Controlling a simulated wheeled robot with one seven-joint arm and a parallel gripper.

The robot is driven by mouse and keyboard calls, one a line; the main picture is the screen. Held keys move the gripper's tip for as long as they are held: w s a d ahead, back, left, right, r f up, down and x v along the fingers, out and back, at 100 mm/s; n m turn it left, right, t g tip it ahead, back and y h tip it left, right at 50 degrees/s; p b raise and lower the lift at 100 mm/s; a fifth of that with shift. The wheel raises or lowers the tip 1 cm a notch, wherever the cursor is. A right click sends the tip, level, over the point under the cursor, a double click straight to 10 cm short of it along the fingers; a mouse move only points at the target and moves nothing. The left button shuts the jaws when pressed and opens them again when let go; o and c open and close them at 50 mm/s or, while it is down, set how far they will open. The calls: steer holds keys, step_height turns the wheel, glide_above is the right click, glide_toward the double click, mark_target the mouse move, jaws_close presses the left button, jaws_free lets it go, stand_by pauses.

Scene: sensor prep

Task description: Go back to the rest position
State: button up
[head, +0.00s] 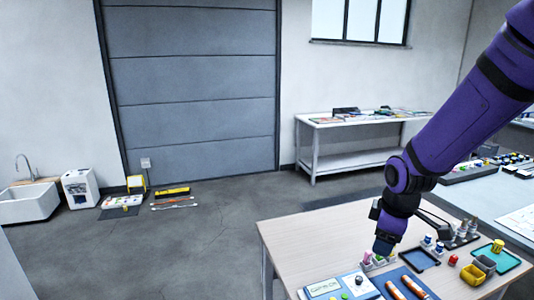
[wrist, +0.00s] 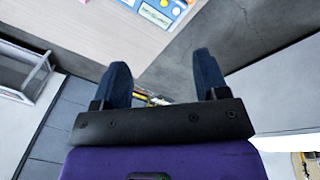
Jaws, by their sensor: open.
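My gripper (wrist: 162,72) is open in the wrist view, with its two dark blue fingers apart and nothing between them. In the head view my gripper (head: 384,247) hangs at the end of my purple arm, over the wooden table (head: 300,233). It shows in front of a small rack of colored items (head: 378,260), and I cannot tell how high above it stands. The gripper hides part of the table behind it.
Another work surface (head: 470,195) lies behind at right.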

steer(key=s+d+r+m+t, duration=0.2)
steer(key=s+r+m, duration=1)
steer(key=s+r, duration=0.7)
steer(key=shift+s+d+t, duration=0.4)
steer(key=shift+s+d, duration=0.2)
steer(key=shift+d, duration=0.15)
steer(key=shift+r, duration=0.1)
stand_by(0.7)
